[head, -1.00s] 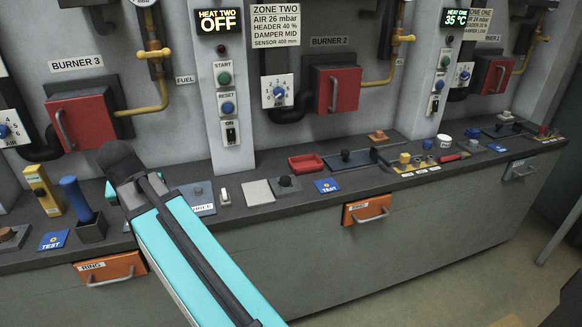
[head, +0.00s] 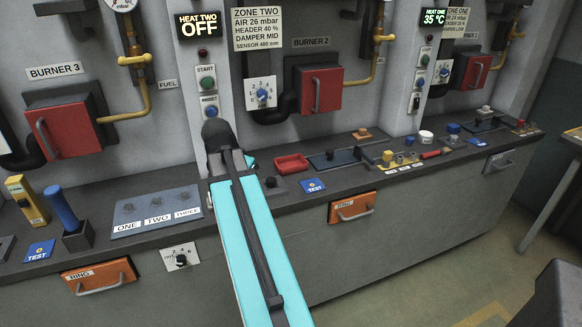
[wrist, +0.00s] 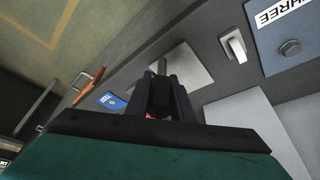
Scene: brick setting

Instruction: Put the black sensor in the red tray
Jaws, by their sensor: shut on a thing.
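My gripper (wrist: 163,88) shows in the wrist view, its dark fingers close together around a narrow thing with a grey tip (wrist: 161,68). I take this to be the black sensor; most of it is hidden by the fingers. The gripper is over the counter, near a light grey square plate (wrist: 185,74). In the head view my arm hides the fingers. The red tray (head: 291,163) sits on the counter just right of my arm and looks empty. A small red patch shows between the fingers in the wrist view; I cannot tell if it is the tray.
A dark block with a knob (head: 271,184) stands in front of the tray, beside my arm. A blue TEST card (head: 312,185) lies to its right. A dark slab with a knob (head: 335,157) is right of the tray. Labelled plate (head: 156,212) is left of my arm.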

